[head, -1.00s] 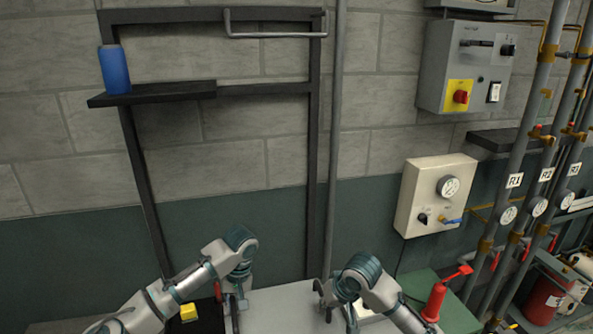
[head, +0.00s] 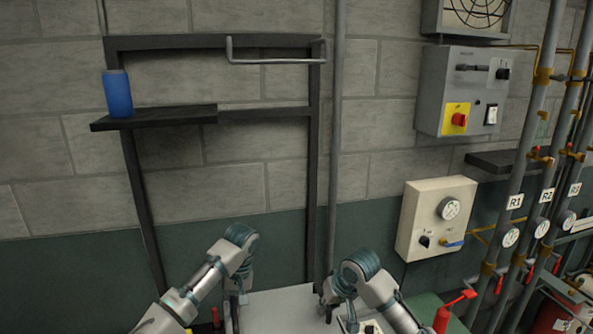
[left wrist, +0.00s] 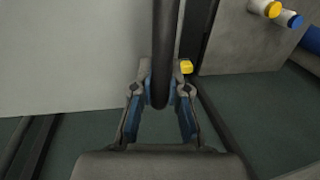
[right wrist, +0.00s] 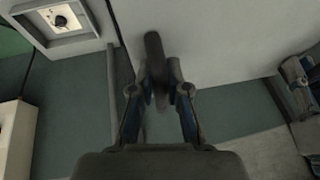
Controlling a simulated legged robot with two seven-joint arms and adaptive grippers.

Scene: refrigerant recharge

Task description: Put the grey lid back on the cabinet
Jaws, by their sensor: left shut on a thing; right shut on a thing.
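The grey lid (head: 280,312) is a flat pale panel at the bottom of the head view, between my two grippers; its lower part is cut off. My left gripper (left wrist: 160,88) is shut on a dark bar handle (left wrist: 164,40) at one side of the lid, whose plain face also shows in the left wrist view (left wrist: 70,50). My right gripper (right wrist: 160,88) is shut on another dark handle (right wrist: 155,50) at the lid's other side, with the panel (right wrist: 220,35) behind it. The cabinet opening cannot be made out.
A black wall frame (head: 313,180) with a shelf holding a blue can (head: 117,93) stands behind. A cream gauge box (head: 435,218), a grey switch box (head: 463,90) and labelled pipes (head: 515,200) are at the right.

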